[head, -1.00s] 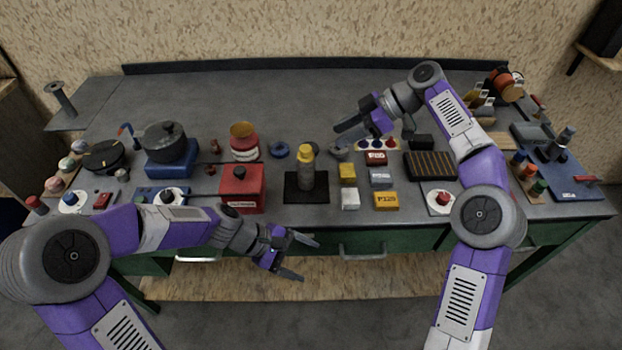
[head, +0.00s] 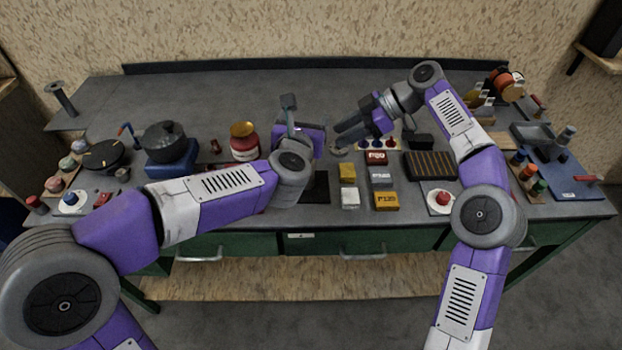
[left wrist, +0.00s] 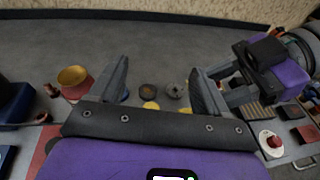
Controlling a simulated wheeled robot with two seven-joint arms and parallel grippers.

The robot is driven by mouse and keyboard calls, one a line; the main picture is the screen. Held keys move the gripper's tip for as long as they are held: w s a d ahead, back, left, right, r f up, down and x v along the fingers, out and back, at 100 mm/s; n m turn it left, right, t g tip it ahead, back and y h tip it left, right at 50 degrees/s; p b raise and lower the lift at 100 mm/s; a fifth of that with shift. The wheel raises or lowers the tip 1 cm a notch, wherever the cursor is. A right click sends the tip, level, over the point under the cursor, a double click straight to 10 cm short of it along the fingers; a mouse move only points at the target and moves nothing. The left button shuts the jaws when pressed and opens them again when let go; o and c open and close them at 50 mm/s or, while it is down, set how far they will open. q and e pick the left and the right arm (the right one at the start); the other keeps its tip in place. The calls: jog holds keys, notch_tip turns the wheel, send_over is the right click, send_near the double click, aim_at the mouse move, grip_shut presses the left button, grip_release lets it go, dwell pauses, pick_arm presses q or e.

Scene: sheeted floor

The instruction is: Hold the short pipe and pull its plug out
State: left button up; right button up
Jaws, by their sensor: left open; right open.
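The short pipe with its yellow plug is hidden behind my left arm in the head view. Only part of the black mat (head: 318,187) under it shows there. In the left wrist view a yellow top, which looks like the plug (left wrist: 150,105), peeks over the palm edge between the fingers; the pipe body is hidden. My left gripper (head: 299,114) is open, above the bench behind the mat; its spread fingers show in the left wrist view (left wrist: 158,77). My right gripper (head: 348,132) is open and empty, to the right of the left one and close to it.
A red jar (head: 244,146) and a pot on a blue block (head: 168,160) stand left. Yellow, grey and red boxes (head: 380,178) and a dark ribbed tray (head: 431,166) lie right. The bench's back strip is clear.

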pick_arm(q)
jog(key=f+n+y, duration=0.1)
jog(key=f, duration=0.4)
jog(key=s+f+n+g+y, duration=0.1)
jog(key=f+n+y, duration=0.1)
jog(key=f, duration=0.4)
jog(key=s+d+f+n+y, duration=0.1)
jog(key=f+y, duration=0.1)
jog(key=f, duration=0.3)
jog(key=shift+s+d+f+n+g, duration=0.1)
jog(key=shift+f+n+g, duration=0.05)
jog(key=shift+n+g, duration=0.25)
jog(key=x, duration=0.7)
jog(key=shift+f, duration=0.15)
jog(key=shift+c, duration=0.2)
jog(key=c, duration=1.2)
pick_arm(e)
jog(key=shift+o, duration=0.3)
